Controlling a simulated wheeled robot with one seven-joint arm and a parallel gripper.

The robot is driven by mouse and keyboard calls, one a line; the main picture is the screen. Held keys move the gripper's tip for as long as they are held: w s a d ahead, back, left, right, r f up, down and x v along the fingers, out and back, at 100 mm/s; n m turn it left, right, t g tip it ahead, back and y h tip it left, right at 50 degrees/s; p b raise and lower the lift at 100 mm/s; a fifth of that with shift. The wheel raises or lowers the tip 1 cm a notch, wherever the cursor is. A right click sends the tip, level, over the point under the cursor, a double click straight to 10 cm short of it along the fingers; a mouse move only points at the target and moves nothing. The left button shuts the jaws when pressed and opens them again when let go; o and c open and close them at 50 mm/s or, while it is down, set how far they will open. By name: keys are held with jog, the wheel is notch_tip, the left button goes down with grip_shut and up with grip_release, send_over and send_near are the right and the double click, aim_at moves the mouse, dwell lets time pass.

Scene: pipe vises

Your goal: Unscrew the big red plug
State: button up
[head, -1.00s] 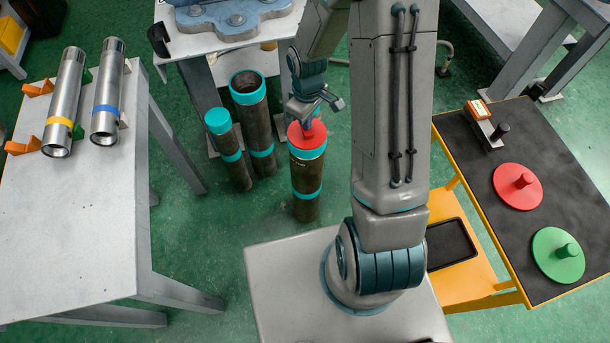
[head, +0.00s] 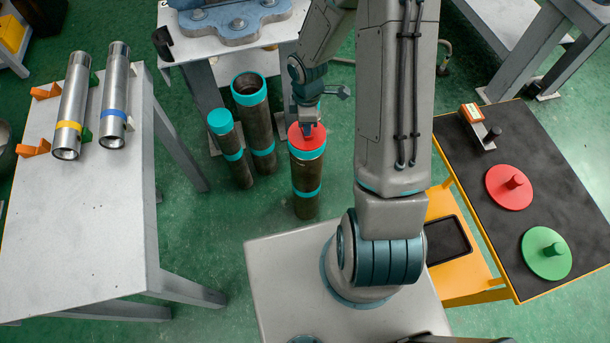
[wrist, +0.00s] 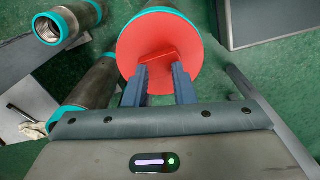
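The big red plug (head: 299,142) sits in the teal-rimmed top of a dark upright pipe (head: 305,176) on the floor. In the wrist view the plug (wrist: 178,36) is a round red disc with a raised bar (wrist: 157,61) across its middle. My gripper (head: 306,127) points down at the plug from above. In the wrist view its two fingers (wrist: 160,72) are apart, with their tips at the two ends of the bar. I cannot tell whether they press on it. The threads are hidden inside the pipe.
Two dark pipes with teal ends, a thinner one (head: 231,148) and an open one (head: 256,120), stand to the left. Two silver tubes (head: 73,105) lie on the left table (head: 70,220). A smaller red disc (head: 508,188) and a green disc (head: 546,253) lie on the right cart (head: 487,228).

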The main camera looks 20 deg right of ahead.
notch_tip(320, 180, up, 14)
jog(key=p, duration=0.3)
jog(key=s+r+m+t+p, duration=0.1)
jog(key=s+r+m+p, duration=0.2)
jog(key=s+r+m, duration=0.4)
jog(key=s+r+m+t+p, duration=0.1)
jog(key=s+r+m+p, duration=0.3)
jog(key=s+r+m, duration=0.4)
notch_tip(320, 180, up, 7)
jog(key=shift+s+r+m+t, duration=0.1)
jog(key=shift+s+m+t, duration=0.25)
jog(key=shift+s, duration=0.45)
jog(key=shift+d, duration=0.1)
